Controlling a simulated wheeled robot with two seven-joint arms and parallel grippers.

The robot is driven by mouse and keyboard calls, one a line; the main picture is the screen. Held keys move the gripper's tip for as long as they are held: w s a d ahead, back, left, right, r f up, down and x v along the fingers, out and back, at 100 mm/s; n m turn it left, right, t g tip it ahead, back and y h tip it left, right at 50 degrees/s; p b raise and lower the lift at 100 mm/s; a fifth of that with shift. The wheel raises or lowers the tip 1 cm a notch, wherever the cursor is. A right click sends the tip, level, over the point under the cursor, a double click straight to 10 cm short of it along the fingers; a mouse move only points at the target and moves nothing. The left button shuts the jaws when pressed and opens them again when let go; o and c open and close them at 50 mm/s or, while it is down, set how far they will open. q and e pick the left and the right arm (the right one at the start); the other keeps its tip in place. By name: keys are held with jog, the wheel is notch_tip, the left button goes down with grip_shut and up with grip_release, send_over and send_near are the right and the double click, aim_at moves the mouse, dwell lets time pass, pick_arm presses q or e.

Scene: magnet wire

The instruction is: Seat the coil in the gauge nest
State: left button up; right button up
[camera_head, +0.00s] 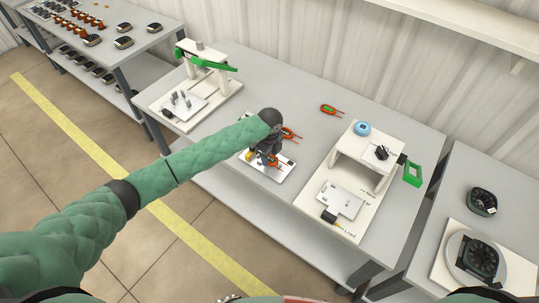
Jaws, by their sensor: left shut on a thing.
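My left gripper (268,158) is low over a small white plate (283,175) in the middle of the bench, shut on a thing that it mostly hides. Orange, coil-like bits (273,162) show at its fingertips; I cannot tell whether they touch the plate. One orange-and-dark coil (290,134) lies just behind the gripper, and another (331,110) lies farther back on bare bench. To the right is a white gauge-like fixture (322,190) with a raised bridge, a light block (340,202) and printed labels, one reading "Load". I cannot tell which part is the nest. My right gripper is out of view.
A white stand with a green lever (208,63) is at the back left of the bench. A blue ring (362,128) sits on the bridge, with a green frame (413,174) beside it. A side table at right holds a round grey plate (456,246). Bare bench (290,90) lies behind.

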pick_arm(q)
jog(key=shift+f, duration=0.5)
jog(key=o, duration=1.1)
jog(key=shift+r+p, duration=1.9)
jog(key=shift+r, duration=0.6)
